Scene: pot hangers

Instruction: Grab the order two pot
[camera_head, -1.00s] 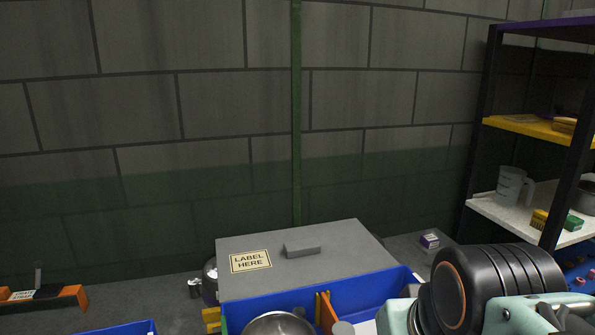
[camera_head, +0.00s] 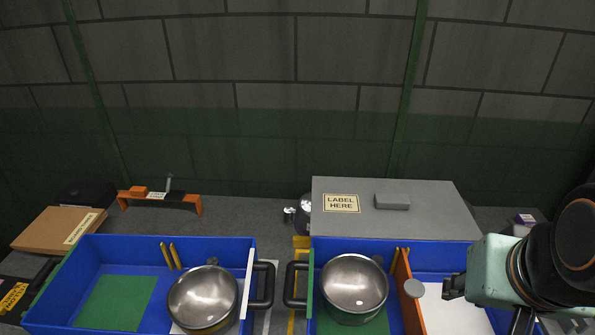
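Two steel pots with dark handles show in the head view. No readable mark shows which is order two. My arm's teal and black end is at the lower right, over the right bin's right side. Dark parts at its end may be my gripper (camera_head: 455,287); its fingers are unclear. It is apart from both pots.
The left blue bin (camera_head: 45,300) and right blue bin (camera_head: 505,322) stand side by side with a narrow gap. A grey lidded box (camera_head: 440,200) is behind the right bin. An orange divider (camera_head: 408,300) splits that bin. A cardboard box (camera_head: 45,228) and orange stand (camera_head: 190,199) are at left.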

